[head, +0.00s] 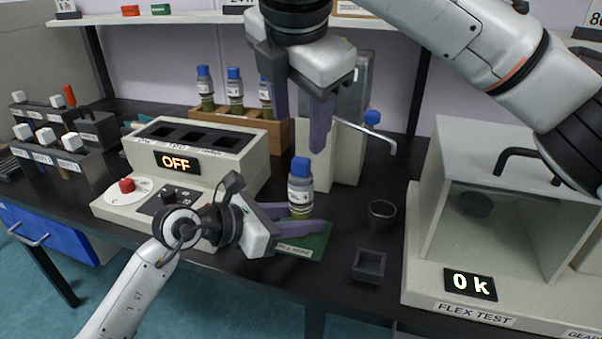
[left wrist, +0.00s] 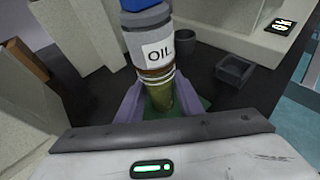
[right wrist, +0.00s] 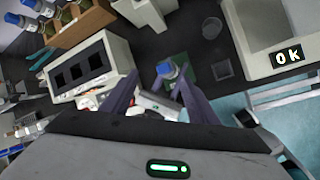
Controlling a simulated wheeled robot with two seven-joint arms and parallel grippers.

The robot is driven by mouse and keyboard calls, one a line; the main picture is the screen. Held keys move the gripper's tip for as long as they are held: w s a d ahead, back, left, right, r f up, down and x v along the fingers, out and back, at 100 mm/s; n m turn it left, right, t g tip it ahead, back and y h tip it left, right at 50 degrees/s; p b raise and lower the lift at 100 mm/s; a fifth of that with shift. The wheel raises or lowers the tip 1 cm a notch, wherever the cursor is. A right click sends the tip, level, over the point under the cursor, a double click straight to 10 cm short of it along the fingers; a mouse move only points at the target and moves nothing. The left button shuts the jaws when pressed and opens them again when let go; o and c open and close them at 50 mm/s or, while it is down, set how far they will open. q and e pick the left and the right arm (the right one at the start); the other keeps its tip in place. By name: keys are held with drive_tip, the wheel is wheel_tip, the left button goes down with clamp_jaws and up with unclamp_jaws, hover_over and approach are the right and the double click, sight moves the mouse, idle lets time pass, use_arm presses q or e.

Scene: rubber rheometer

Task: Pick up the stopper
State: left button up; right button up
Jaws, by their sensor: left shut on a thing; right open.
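A bottle (head: 300,193) with a blue stopper (head: 301,168) in its top stands upright at the green "FILL HERE" mat (head: 312,243). Its "OIL" label shows in the left wrist view (left wrist: 158,52). My left gripper (head: 305,217) is shut on the bottle's lower part. My right gripper (head: 299,130) is open and empty, pointing down above the stopper, with a gap between them. In the right wrist view the stopper (right wrist: 166,69) shows between the two fingers, beyond their tips. The bottle's base is partly hidden by the left fingers.
A wooden rack (head: 279,135) holds several similar blue-capped bottles behind. A grey machine reading "OFF" (head: 177,161) stands left. A dark cup (head: 382,212) and a small square tray (head: 369,265) lie right, before the flex test machine (head: 440,281). A lever (head: 368,136) juts out behind.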

drive_tip(key=a+r+n+g+h, duration=0.1)
drive_tip(key=r+n, duration=0.1)
drive_tip(key=n, duration=0.4)
hover_over(301, 159)
drive_tip(key=s, duration=0.3)
drive_tip(key=f, duration=0.5)
drive_tip(key=shift+w+a+f, duration=0.25)
drive_tip(key=shift+a+f, duration=0.05)
drive_tip(key=shift+x, duration=3.05)
drive_tip(key=shift+w, duration=0.1)
drive_tip(key=shift+c, duration=0.4)
drive_tip(key=shift+r, duration=0.1)
drive_tip(key=c, duration=1)
